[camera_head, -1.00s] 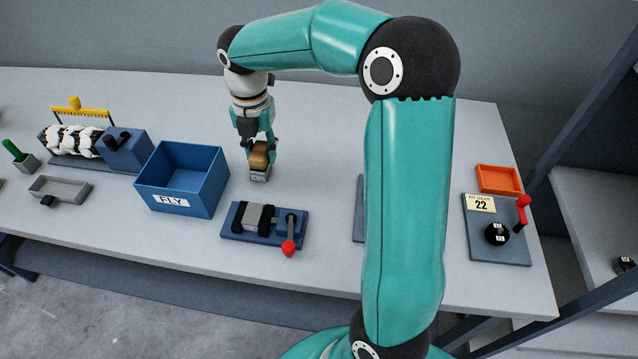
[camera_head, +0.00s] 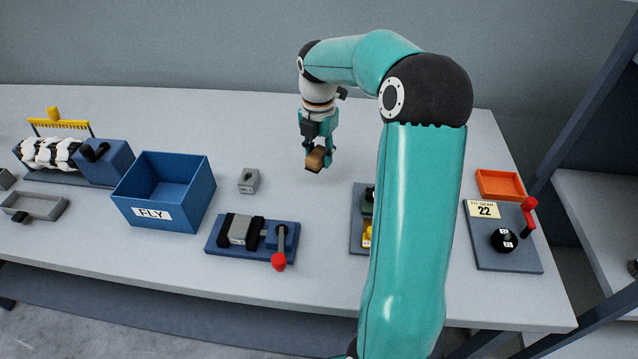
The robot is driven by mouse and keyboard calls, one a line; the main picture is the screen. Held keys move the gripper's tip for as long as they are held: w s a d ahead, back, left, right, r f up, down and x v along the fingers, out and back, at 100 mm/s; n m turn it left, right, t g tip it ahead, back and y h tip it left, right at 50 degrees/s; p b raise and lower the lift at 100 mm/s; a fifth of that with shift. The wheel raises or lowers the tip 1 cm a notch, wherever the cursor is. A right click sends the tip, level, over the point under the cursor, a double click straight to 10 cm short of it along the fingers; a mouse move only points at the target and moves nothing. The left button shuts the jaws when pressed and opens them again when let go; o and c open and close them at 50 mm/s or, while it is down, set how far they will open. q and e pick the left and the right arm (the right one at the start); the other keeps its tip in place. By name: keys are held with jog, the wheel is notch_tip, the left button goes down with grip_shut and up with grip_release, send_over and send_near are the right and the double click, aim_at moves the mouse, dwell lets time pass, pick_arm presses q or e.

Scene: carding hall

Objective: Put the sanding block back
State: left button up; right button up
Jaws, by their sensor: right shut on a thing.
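My right gripper (camera_head: 316,148) is shut on a tan-brown block (camera_head: 316,160), which looks like the sanding block. It holds the block tilted, seemingly above the bare table; the exact height is hard to tell. A small grey block-shaped piece (camera_head: 248,181) with a dark mark or opening on top stands on the table to the left of the gripper, apart from it. My left gripper is not in view.
A blue bin labelled FLY (camera_head: 135,205) stands left of the grey piece. A blue fixture with a red-knobbed lever (camera_head: 215,248) lies in front. My right arm partly hides a grey board (camera_head: 357,235). An orange tray (camera_head: 500,196) and gear board (camera_head: 510,262) are at right.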

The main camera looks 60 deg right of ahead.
aim_at(319, 190)
notch_tip(319, 190, down, 9)
jog(key=shift+f, duration=0.2)
dwell(0.3)
jog(key=shift+f, duration=0.2)
jog(key=o, duration=1.1)
jog(key=shift+r, duration=0.1)
notch_tip(319, 190, up, 12)
jog(key=shift+a+r, duration=0.1)
jog(key=shift+a, duration=0.05)
